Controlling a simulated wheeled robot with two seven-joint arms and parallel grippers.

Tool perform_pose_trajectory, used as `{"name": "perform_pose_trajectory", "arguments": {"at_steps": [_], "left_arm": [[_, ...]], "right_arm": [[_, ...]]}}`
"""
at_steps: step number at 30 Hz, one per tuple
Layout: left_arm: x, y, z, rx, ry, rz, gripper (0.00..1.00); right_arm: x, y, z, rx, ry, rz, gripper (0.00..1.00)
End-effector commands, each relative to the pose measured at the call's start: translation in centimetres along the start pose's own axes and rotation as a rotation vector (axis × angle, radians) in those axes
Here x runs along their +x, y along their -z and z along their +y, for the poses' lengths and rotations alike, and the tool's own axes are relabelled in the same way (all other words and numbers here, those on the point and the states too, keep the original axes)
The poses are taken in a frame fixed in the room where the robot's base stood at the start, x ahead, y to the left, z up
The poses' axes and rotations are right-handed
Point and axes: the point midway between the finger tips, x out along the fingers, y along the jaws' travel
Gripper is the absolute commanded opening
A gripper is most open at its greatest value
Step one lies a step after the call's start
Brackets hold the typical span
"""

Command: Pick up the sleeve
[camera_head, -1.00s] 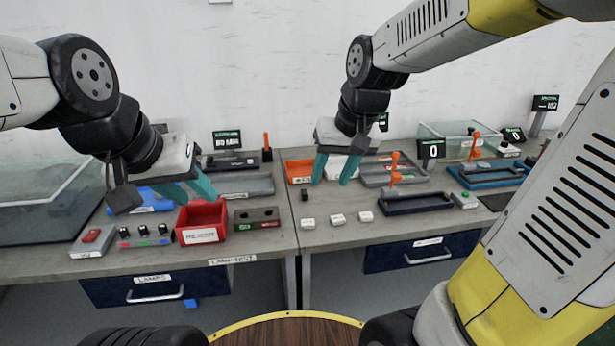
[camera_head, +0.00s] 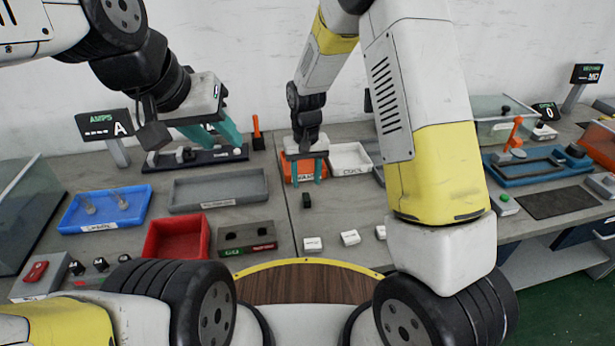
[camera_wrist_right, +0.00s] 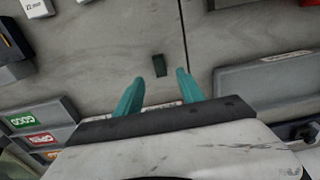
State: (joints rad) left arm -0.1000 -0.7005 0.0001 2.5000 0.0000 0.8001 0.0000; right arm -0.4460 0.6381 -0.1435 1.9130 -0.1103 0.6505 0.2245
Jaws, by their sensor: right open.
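A small dark block (camera_head: 306,201), seemingly the sleeve, lies on the grey table near the seam between the two worktops. It also shows in the right wrist view (camera_wrist_right: 159,65), just beyond and between the fingertips. My right gripper (camera_head: 306,180) is open and empty, with its teal fingers apart and pointing down in front of the orange bin. In the right wrist view its fingers (camera_wrist_right: 160,77) have nothing between them. My left gripper (camera_head: 221,142) hangs over the back of the left worktop, with its teal fingers apart and nothing visible between them.
An orange bin (camera_head: 288,171) and a white tray (camera_head: 350,156) stand behind the block. Small white blocks (camera_head: 313,244) lie in front of it. A red bin (camera_head: 158,240), a grey tray (camera_head: 218,205) and a two-hole block (camera_head: 246,250) are to its left. Bare tabletop surrounds the block.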

Motion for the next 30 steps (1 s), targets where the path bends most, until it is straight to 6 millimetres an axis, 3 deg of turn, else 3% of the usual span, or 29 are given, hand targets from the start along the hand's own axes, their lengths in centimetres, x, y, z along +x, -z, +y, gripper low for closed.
{"name": "perform_pose_trajectory", "arguments": {"at_steps": [12, 21, 22, 28, 30], "left_arm": [[0.0, 0.0, 0.0, 0.000, 0.000, 0.000, 0.36], [0.0, 0.0, 0.0, 0.000, 0.000, 0.000, 0.36], [0.0, 0.0, 0.0, 0.000, 0.000, 0.000, 0.36], [0.0, 0.0, 0.0, 0.000, 0.000, 0.000, 0.36], [0.0, 0.0, 0.0, 0.000, 0.000, 0.000, 0.36]], "right_arm": [[5.6, -0.2, 0.1, 0.001, 0.000, -0.002, 0.45], [6.2, -0.1, 0.0, 0.000, 0.001, 0.000, 0.45], [6.2, -0.1, 0.0, 0.000, 0.001, 0.000, 0.43], [6.2, -0.1, 0.0, 0.000, 0.001, 0.000, 0.04], [6.2, -0.1, 0.0, 0.000, 0.001, 0.000, 0.00]]}}
